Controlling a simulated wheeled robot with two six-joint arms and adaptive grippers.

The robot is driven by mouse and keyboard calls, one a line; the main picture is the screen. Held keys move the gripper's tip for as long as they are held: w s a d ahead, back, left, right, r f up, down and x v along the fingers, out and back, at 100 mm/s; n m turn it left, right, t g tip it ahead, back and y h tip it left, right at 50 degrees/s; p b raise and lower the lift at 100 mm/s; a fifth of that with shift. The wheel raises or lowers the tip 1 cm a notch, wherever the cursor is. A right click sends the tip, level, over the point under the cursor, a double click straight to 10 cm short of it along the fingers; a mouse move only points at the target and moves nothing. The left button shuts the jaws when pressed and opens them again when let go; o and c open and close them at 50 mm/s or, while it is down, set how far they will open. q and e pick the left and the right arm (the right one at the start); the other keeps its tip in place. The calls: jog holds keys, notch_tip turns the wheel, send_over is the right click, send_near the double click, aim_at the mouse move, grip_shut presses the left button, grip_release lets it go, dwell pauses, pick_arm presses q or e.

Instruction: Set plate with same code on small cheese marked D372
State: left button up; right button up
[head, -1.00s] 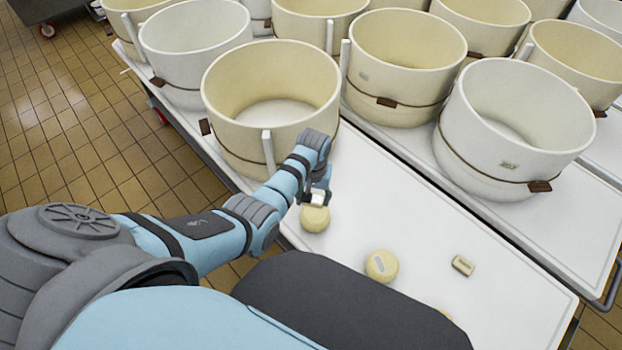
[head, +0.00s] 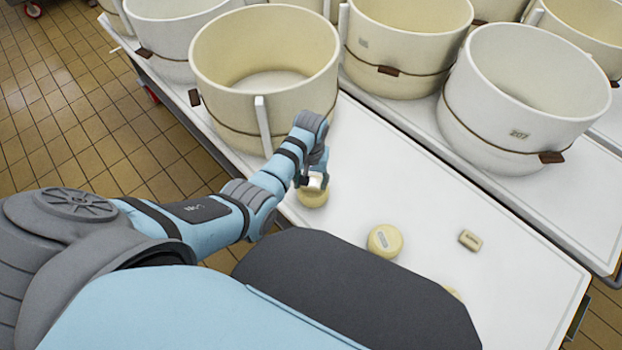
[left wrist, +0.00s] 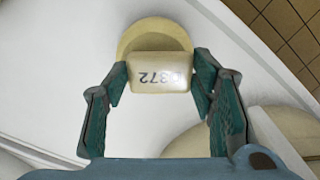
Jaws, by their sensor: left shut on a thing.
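My left gripper (head: 314,184) is shut on a small cream plate (left wrist: 160,72), held by its two ends. In the left wrist view the plate's dark code appears upside down; 372 is readable, and the first character is unclear. A small round yellow cheese (head: 313,198) stands on the white table under the gripper. It also shows just behind the plate in the left wrist view (left wrist: 153,32). I cannot tell whether plate and cheese touch. No code is visible on this cheese. My right gripper is not in view.
Another small cheese (head: 385,241) bears a grey plate on top. A loose cream plate (head: 470,239) lies to its right.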

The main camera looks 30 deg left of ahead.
pick_arm(q)
jog(key=shift+f+b, duration=0.45)
jog(key=shift+f, duration=0.15)
dwell(0.6)
jog(key=o, duration=1.2)
